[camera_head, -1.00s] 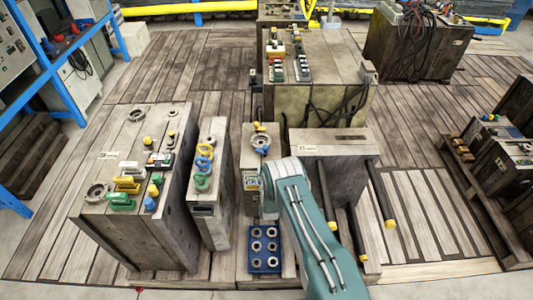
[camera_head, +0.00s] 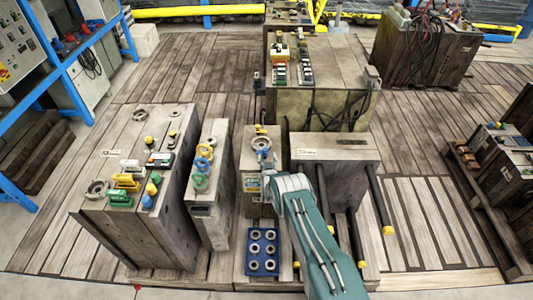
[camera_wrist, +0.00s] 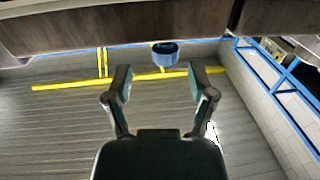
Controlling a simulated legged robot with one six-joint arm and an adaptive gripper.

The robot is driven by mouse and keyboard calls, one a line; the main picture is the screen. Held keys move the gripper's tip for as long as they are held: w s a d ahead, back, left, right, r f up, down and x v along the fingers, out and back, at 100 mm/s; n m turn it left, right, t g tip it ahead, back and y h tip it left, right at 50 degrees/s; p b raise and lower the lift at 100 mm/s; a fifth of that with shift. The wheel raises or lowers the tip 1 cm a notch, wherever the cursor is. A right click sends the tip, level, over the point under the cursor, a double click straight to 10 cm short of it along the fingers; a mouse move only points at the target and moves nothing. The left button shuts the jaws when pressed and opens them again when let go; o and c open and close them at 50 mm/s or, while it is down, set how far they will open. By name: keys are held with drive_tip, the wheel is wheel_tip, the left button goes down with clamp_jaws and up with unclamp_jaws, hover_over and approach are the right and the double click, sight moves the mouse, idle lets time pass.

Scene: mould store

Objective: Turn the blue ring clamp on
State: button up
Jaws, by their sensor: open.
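In the wrist view a small blue ring-shaped piece (camera_wrist: 165,54) with a dark opening shows beyond my fingertips, roughly central between them and apart from them. It looks like the blue ring clamp. My gripper (camera_wrist: 160,84) is open and empty, its two dark fingers spread. In the head view a grey ring with a bluish part (camera_head: 262,143) sits on the narrow block (camera_head: 250,172), just past the end of my arm; I cannot tell whether it is the same piece. My arm hides most of my gripper there.
A block to the left carries yellow, blue and green rings (camera_head: 203,163). A larger block (camera_head: 160,225) bears coloured handles. A blue tray with round holes (camera_head: 262,268) is in front. Black rods with yellow ends (camera_head: 388,230) stick out at right.

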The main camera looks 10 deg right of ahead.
sight(262, 152)
drive_tip(key=shift+w+a, duration=0.15)
drive_tip(key=shift+w, duration=0.45)
drive_tip(key=shift+w+a, duration=0.15)
drive_tip(key=shift+w, duration=0.45)
drive_tip(key=shift+w+d, duration=0.2)
drive_tip(key=shift+w, duration=0.05)
drive_tip(key=shift+c, duration=0.2)
drive_tip(key=shift+a, duration=0.1)
clamp_jaws()
